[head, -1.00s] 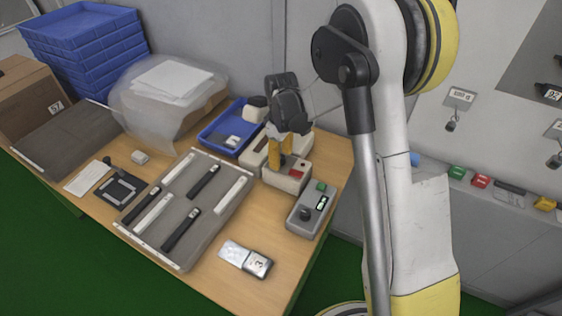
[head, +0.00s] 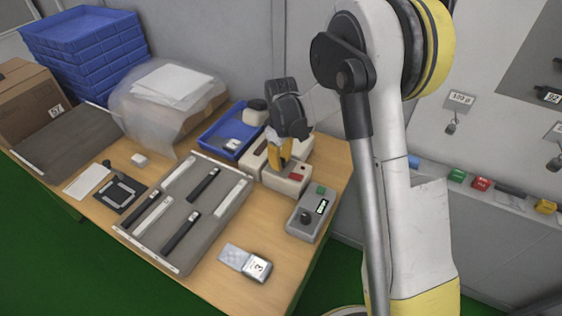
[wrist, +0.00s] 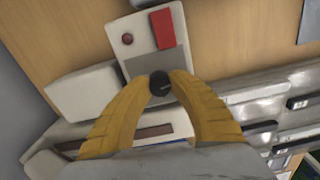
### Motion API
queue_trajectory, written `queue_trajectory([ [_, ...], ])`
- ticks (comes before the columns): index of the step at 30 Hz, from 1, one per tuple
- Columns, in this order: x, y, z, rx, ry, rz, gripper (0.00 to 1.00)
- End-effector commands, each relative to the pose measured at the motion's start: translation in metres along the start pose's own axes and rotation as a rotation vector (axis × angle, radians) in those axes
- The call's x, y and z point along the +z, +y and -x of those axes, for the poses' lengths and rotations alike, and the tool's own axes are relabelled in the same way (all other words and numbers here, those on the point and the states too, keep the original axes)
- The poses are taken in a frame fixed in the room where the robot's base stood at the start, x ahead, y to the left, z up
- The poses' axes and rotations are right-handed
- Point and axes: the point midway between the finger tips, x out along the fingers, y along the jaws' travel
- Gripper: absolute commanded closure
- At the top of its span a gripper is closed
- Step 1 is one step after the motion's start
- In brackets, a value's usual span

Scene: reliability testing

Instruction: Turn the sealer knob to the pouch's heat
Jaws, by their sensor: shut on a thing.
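The sealer (head: 288,180) is a pale box with a red patch on top, on the right part of the table. It also shows in the wrist view (wrist: 112,48), with a grey panel, a red block and a small dark red button. Its black knob (wrist: 159,83) sits between my yellow fingertips. My gripper (wrist: 160,88) is shut on the knob, from above; in the head view my gripper (head: 279,167) covers the knob. The knob's pointer and scale cannot be made out. A silver pouch (head: 233,255) with a white label reading 3 lies at the table's front.
A grey box (head: 308,222) with a lit display and black knob stands right of the pouch. A grey tray (head: 160,250) holds several black and white bars. A blue bin (head: 212,140) stands behind left of the sealer. Bare wood lies around the pouch.

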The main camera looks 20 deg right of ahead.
Motion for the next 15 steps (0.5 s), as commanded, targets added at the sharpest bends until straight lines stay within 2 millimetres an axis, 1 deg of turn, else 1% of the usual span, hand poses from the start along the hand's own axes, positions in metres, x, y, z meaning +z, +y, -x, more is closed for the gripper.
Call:
queue_trajectory([
  [5,0.0001,-0.0001,-0.0002,0.0,-0.001,-0.116,1.0],
  [15,0.0001,-0.0001,-0.0003,0.0,-0.001,-0.432,1.0],
])
